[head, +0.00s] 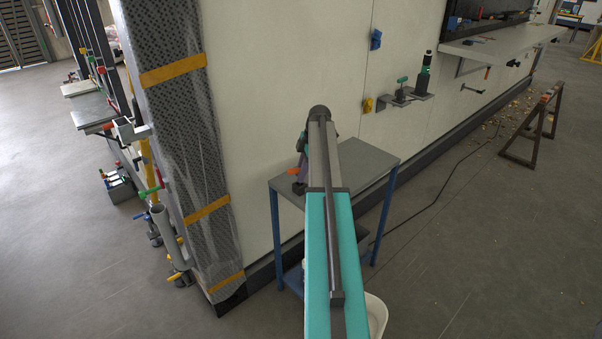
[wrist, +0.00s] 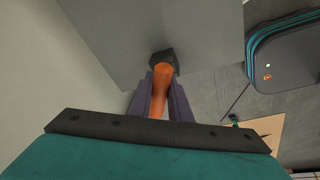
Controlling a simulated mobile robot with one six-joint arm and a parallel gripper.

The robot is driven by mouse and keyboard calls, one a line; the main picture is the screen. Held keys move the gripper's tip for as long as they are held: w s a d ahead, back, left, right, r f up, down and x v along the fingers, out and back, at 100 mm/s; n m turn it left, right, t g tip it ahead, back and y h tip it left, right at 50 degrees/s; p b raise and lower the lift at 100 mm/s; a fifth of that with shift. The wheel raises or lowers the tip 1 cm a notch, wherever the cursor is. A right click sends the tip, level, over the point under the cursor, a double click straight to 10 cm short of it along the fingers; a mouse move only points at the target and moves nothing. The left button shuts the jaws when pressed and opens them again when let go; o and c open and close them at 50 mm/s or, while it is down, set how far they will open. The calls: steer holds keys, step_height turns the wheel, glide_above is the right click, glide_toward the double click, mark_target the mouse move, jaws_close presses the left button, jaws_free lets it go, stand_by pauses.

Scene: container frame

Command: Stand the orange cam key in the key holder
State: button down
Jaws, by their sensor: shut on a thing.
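The orange cam key (wrist: 160,92) is between the two dark fingers of my gripper (wrist: 163,80) in the wrist view, and the fingers are shut on it. A dark block (wrist: 163,62) shows at the key's far end against the grey tabletop. I cannot tell whether this block is the key holder or part of the key. In the head view, a small orange part (head: 293,171) shows at the left of my gripper (head: 302,158), above a small dark piece (head: 299,188) near the table's left edge. My arm hides much of this spot.
The grey table (head: 365,160) has blue legs and stands against a pale wall panel (head: 280,60). A wrapped post (head: 180,130) with orange bands stands left of it. A wall shelf (head: 408,95) holds a dark bottle (head: 423,75). The visible tabletop right of my arm is clear.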

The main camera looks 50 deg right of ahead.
steer(key=shift+f, duration=0.6)
steer(key=c, duration=1.6)
jaws_free()
steer(key=shift+o, duration=0.2)
steer(key=shift+r, duration=0.1)
steer(key=b+v, duration=0.3)
steer(key=v, duration=1)
steer(key=shift+r, duration=0.3)
steer(key=shift+s, duration=0.1)
step_height(320, 180, up, 6)
steer(key=p, duration=0.3)
